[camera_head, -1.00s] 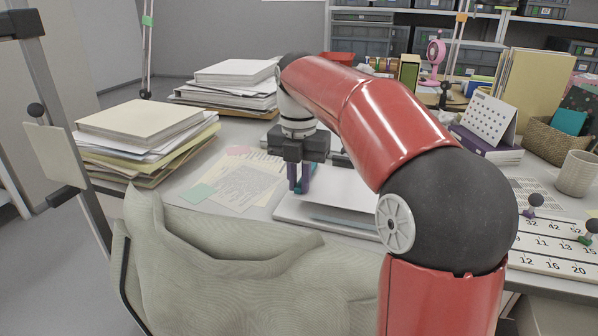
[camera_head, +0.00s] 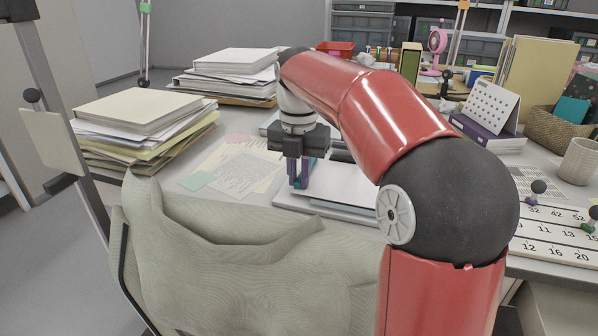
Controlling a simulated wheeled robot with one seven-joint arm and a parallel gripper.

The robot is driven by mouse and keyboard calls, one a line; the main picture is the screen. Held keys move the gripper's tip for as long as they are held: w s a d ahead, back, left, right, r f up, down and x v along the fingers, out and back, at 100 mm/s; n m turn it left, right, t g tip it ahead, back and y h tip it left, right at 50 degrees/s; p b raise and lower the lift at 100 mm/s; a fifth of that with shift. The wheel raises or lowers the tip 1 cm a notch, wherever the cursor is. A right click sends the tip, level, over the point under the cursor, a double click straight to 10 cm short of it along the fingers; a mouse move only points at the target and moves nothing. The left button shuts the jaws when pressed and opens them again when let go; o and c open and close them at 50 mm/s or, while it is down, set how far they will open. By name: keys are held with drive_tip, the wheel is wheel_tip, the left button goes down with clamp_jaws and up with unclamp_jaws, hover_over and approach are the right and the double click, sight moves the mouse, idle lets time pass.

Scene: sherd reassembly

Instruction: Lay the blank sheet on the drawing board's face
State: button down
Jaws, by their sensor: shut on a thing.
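My gripper (camera_head: 300,181) points down over the left part of a pale, flat board on the desk, which I take for the drawing board (camera_head: 291,201). Its purple and teal fingers are closed together. A white sheet-like surface (camera_head: 345,186) lies right beside the fingertips, over the board, and appears to be the blank sheet held at its left edge. Whether it touches the board's face is unclear.
A draped chair (camera_head: 250,265) stands in front of the desk. Printed papers (camera_head: 240,165) lie left of the board, with paper stacks (camera_head: 140,112) farther left. A calendar (camera_head: 488,105), a mug (camera_head: 578,160) and a number board (camera_head: 555,240) are on the right.

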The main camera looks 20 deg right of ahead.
drive_tip(key=shift+f, duration=0.4)
idle(1.2)
drive_tip(key=c, duration=0.9)
unclamp_jaws()
drive_tip(key=shift+o, duration=0.2)
drive_tip(key=shift+r, duration=0.1)
drive_tip(key=shift+r+p, duration=1)
drive_tip(key=shift+r, duration=2.4)
